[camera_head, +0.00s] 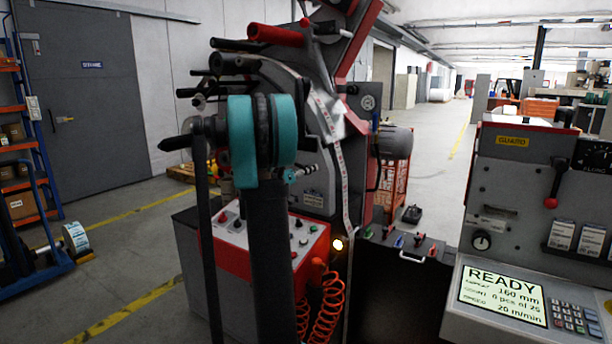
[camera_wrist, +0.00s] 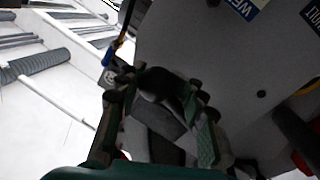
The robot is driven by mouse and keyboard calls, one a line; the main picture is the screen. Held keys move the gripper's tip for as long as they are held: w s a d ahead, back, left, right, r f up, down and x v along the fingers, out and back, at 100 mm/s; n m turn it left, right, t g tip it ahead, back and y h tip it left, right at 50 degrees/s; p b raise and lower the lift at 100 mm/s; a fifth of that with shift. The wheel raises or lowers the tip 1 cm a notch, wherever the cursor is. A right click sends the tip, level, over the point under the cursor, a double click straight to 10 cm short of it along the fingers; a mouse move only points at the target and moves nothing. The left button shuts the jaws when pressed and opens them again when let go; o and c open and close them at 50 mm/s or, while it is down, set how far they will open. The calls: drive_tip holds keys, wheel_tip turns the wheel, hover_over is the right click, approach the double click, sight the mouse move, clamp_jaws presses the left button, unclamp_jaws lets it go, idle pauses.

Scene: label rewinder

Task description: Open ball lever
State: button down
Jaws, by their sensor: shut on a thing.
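In the wrist view my gripper (camera_wrist: 156,96) has its two green-padded fingers on either side of a dark, rounded knob (camera_wrist: 158,82), which looks like the ball end of a lever. The fingers are shut on it. The knob lies against a grey machine face, and its shaft is hard to make out. In the head view my arm stands in front of the label rewinder and hides most of my gripper and the held knob. A different lever with a red ball (camera_head: 551,202) hangs on the grey machine at the right, well apart from my arm.
The rewinder's red-edged control box (camera_head: 310,236) with buttons stands just right of my arm, with orange coiled hoses (camera_head: 328,305) below. Black and red rollers (camera_head: 275,35) project above. A display console (camera_head: 503,295) is at the right. Open floor lies at the left.

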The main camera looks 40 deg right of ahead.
wheel_tip(320, 180, up, 6)
drive_tip(key=n+t, duration=0.1)
drive_tip(key=n, duration=0.4)
drive_tip(key=shift+n+h, duration=0.4)
drive_tip(key=r+n, duration=0.1)
drive_tip(key=w+r+n, duration=0.1)
drive_tip(key=shift+a+r+n+t, duration=0.2)
drive_tip(key=shift+n+t, duration=0.1)
drive_tip(key=shift+n, duration=0.1)
drive_tip(key=shift+w+r+n, duration=0.2)
drive_tip(key=shift+r+n, duration=0.25)
drive_tip(key=shift+n, duration=0.15)
drive_tip(key=shift+w+a+r+t, duration=0.1)
drive_tip(key=shift+t, duration=0.2)
drive_tip(key=c, duration=1)
unclamp_jaws()
drive_tip(key=shift+o, duration=0.2)
drive_tip(key=shift+a, duration=0.1)
drive_tip(key=shift+a, duration=0.2)
drive_tip(key=v, duration=1.1)
drive_tip(key=shift+a+f, duration=0.25)
